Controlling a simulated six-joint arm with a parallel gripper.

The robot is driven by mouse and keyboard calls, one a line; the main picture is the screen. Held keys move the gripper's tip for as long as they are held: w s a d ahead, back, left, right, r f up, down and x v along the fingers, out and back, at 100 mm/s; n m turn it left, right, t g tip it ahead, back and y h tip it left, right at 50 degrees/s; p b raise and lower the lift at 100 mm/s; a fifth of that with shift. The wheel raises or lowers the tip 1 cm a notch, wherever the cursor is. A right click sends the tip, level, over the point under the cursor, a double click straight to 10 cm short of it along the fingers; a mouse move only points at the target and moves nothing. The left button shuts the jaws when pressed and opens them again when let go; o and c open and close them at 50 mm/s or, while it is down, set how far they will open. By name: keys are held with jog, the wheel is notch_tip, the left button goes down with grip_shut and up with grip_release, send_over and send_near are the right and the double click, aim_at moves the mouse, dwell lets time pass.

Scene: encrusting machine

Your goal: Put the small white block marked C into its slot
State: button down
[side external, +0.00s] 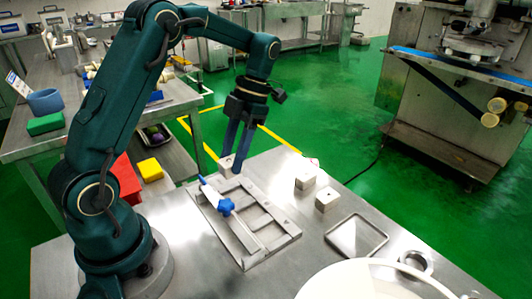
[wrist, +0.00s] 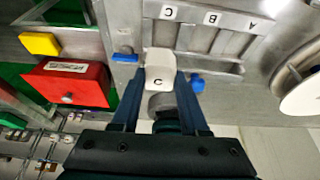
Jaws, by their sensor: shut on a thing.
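My gripper (side external: 231,158) is shut on the small white block (side external: 226,166), near the far left end of the slotted metal plate (side external: 262,246). In the wrist view the white block (wrist: 159,62) shows a letter C and sits between the two blue fingers of my gripper (wrist: 158,77). The plate (wrist: 225,66) shows slots labelled C, B and A there. The C label (wrist: 167,12) is just above the block in the picture. The block hides part of the plate's edge. I cannot tell whether it touches the plate.
Two other white blocks (side external: 305,181) (side external: 327,199) stand right of the plate. A shallow metal tray (side external: 384,239), a metal ring (side external: 416,262) and a large white round dish (side external: 370,282) are further right and front.

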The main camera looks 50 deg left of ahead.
jog(key=shift+d+f, duration=0.3)
jog(key=shift+f, duration=2)
jog(key=shift+f, duration=1.1)
dwell(0.4)
grip_release()
jog(key=shift+r, duration=4)
